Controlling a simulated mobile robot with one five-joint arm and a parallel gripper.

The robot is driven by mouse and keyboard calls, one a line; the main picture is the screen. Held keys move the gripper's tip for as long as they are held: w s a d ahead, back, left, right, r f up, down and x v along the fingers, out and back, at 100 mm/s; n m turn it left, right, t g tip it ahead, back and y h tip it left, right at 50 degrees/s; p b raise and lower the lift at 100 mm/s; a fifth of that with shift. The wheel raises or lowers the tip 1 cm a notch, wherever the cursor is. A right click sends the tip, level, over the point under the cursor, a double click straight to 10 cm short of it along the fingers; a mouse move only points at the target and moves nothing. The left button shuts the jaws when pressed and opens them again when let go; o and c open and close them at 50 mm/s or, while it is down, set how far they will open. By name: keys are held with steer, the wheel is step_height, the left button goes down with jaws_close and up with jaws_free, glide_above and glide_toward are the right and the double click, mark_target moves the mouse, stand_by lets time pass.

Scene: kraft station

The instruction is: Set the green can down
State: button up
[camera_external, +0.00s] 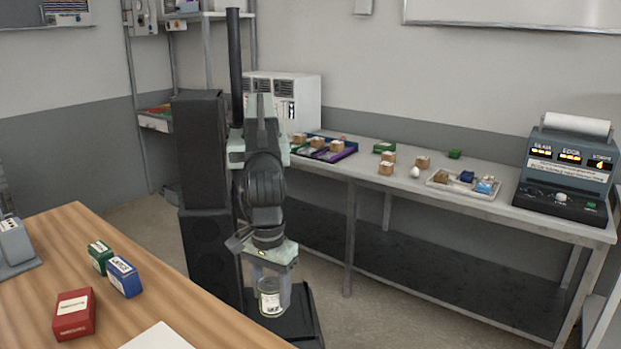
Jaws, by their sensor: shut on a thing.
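A green can (270,298) with a pale label is between the fingers of my gripper (271,285), in the lower middle of the external view. My gripper points down and is shut on the can, which looks upright. The can shows just beyond the right edge of the wooden table (200,278), over my dark base. Whether anything touches its underside cannot be told. My fingers hide part of its sides.
The wooden table holds a red box (74,314), a blue box (124,277), a green box (101,257) and white paper (160,338). A grey bench (400,178) along the wall carries small boxes, a tray (462,187) and a printer-like machine (566,168).

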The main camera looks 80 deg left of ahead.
steer(key=s+a+m, duration=0.1)
steer(key=s+a, duration=0.2)
steer(key=s, duration=1.1)
steer(key=s+a+r+m+p, duration=0.1)
steer(key=s+a, duration=0.2)
steer(key=s, duration=1)
steer(key=s+a+m, duration=0.1)
steer(key=s+a, duration=0.3)
steer(key=s, duration=1)
steer(key=f+b, duration=0.6)
steer(key=b, duration=0.1)
steer(key=f+b, duration=0.3)
steer(key=f, duration=0.1)
steer(key=shift+w+d+f, duration=0.1)
steer(key=shift+d, duration=0.15)
steer(key=o, duration=1.5)
step_height(320, 180, up, 12)
steer(key=p, duration=1.2)
steer(key=shift+r, duration=0.25)
